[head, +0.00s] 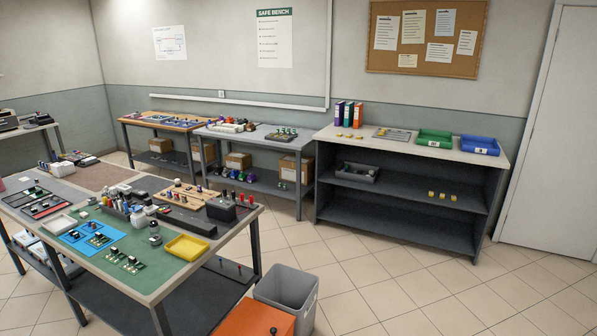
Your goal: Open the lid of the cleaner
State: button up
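I cannot tell for sure which thing is the cleaner. A small dark box (221,209) stands at the back right corner of the near workbench; its top is too small to read. An orange flat-topped box (258,318) with a black knob on top stands on the floor at the bottom edge, partly cut off, and its top looks shut. My gripper is not in view.
The near workbench (205,258) carries circuit boards, a yellow tray (187,247), bottles and tools. A grey open bin (287,292) stands beside the orange box. Two benches and a shelf unit (400,198) line the back wall. Tiled floor at right is clear.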

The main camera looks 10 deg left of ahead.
aim_at(133, 208)
jog(key=z, duration=0.05)
jog(key=i, duration=5.7)
